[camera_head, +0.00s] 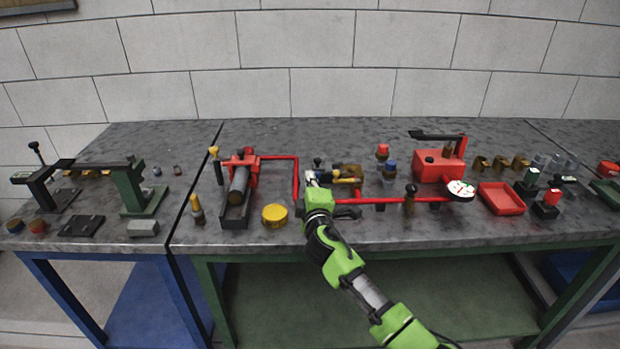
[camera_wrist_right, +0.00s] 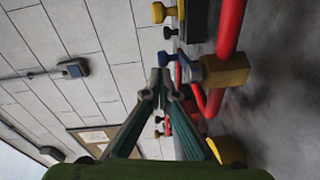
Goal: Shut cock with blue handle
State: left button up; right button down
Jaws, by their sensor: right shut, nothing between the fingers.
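The cock's blue handle (camera_wrist_right: 181,64) shows in the right wrist view, on top of a brass body (camera_wrist_right: 226,71) joined to a red pipe (camera_wrist_right: 230,28). My right gripper (camera_wrist_right: 161,78) has its fingertips together with nothing between them. Its tips appear close beside the blue handle; I cannot tell whether they touch it. In the head view my right gripper (camera_head: 312,178) reaches over the red pipe (camera_head: 380,201) in the middle of the bench and hides much of the cock. My left gripper is not in view.
A yellow handle (camera_wrist_right: 160,12) and a dark handle (camera_wrist_right: 170,32) stand close to the blue one. A yellow round part (camera_head: 275,215) lies left of my gripper. A red pump unit (camera_head: 437,167) and red tray (camera_head: 502,198) are to the right. The bench front (camera_head: 450,228) is bare.

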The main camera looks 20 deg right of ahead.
jog(key=shift+a, duration=0.1)
jog(key=shift+d+f+m+h+b, duration=0.25)
jog(key=shift+d+m+h+b, duration=0.35)
jog(key=shift+b, duration=0.5)
jog(key=shift+w+d+r, duration=0.1)
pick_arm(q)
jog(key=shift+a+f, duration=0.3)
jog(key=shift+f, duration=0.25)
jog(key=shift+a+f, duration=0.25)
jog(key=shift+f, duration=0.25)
pick_arm(e)
jog(key=shift+r, duration=0.1)
